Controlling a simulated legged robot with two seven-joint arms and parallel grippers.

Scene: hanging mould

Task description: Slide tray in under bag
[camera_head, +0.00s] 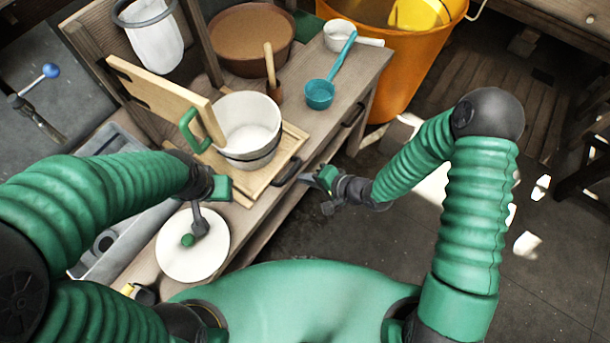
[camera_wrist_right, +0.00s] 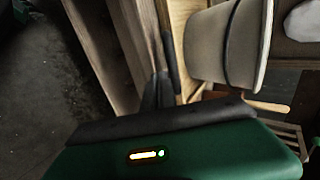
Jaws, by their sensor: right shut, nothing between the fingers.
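A light wooden tray (camera_head: 289,152) lies on the bench, with a white bucket (camera_head: 247,112) standing on it. The bucket also shows in the right wrist view (camera_wrist_right: 212,45). A white cloth bag (camera_head: 157,44) hangs in a dark ring at the upper left, behind and apart from the tray. My right gripper (camera_head: 318,179) is shut and empty, just off the bench's front edge near a dark handle (camera_head: 288,172). My left gripper (camera_head: 205,205) is above a white round disc (camera_head: 192,258), left of the tray; its fingers cannot be read clearly.
A wooden board (camera_head: 160,88) with a green handle leans beside the bucket. A brown bowl (camera_head: 250,42), a white bowl (camera_head: 338,36) and a teal ladle (camera_head: 320,94) are at the bench's far part. An orange tub (camera_head: 393,65) stands behind. Open floor (camera_head: 400,240) lies right of the bench.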

